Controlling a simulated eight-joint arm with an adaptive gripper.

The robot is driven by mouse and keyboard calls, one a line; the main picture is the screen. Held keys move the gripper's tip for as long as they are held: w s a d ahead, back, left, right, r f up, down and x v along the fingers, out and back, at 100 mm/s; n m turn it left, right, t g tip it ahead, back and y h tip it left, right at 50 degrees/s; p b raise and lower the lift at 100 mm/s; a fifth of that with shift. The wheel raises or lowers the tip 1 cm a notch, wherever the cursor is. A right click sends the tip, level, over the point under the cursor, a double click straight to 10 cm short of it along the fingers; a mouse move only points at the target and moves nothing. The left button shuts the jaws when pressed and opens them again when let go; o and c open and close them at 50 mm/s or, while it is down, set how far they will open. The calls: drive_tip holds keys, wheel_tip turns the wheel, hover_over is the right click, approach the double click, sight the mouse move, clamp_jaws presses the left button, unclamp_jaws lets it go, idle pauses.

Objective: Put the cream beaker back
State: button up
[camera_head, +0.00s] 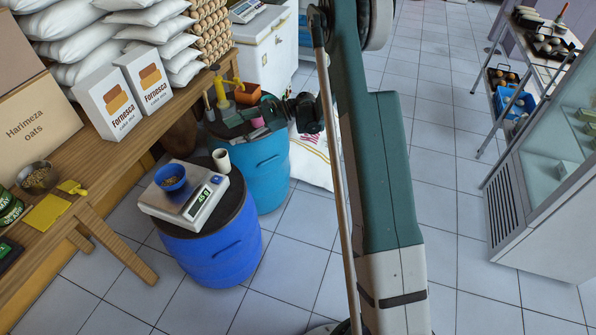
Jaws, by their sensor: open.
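The cream beaker (221,160) stands upright on the dark lid of the blue barrel (212,245), just right of a white scale (188,200). My gripper (262,118) is behind and to the right of the beaker, over the dark lid of the teal barrel (262,172). It is open and apart from the beaker. Its fingers are small and dark here and partly blend with the things on that lid.
A blue bowl (172,179) sits on the scale. A yellow pump bottle (221,88), an orange block (246,94) and a pink item (257,122) are around my gripper. A wooden table (112,175) with boxes runs along the left. Tiled floor is clear centre right.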

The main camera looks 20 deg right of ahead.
drive_tip(key=s+a+r+n+t+h, duration=0.1)
drive_tip(key=s+a+r+n+h, duration=0.2)
drive_tip(key=s+r, duration=0.65)
drive_tip(key=s+r+n+h, duration=0.4)
drive_tip(key=s+r, duration=0.4)
drive_tip(key=r, duration=0.2)
drive_tip(key=s+d+n+t+h, duration=0.1)
drive_tip(key=s+d+n+h, duration=0.1)
drive_tip(key=s, duration=0.7)
drive_tip(key=s+d+r+n+t+h, duration=0.1)
drive_tip(key=s+d+n+h, duration=0.2)
drive_tip(key=s, duration=0.7)
drive_tip(key=s+d+r+n+t+h, duration=0.1)
drive_tip(key=s+n, duration=0.4)
drive_tip(key=s, duration=0.5)
drive_tip(key=shift+s+d+h, duration=0.25)
drive_tip(key=shift+d+h, duration=0.55)
drive_tip(key=shift+d, duration=0.4)
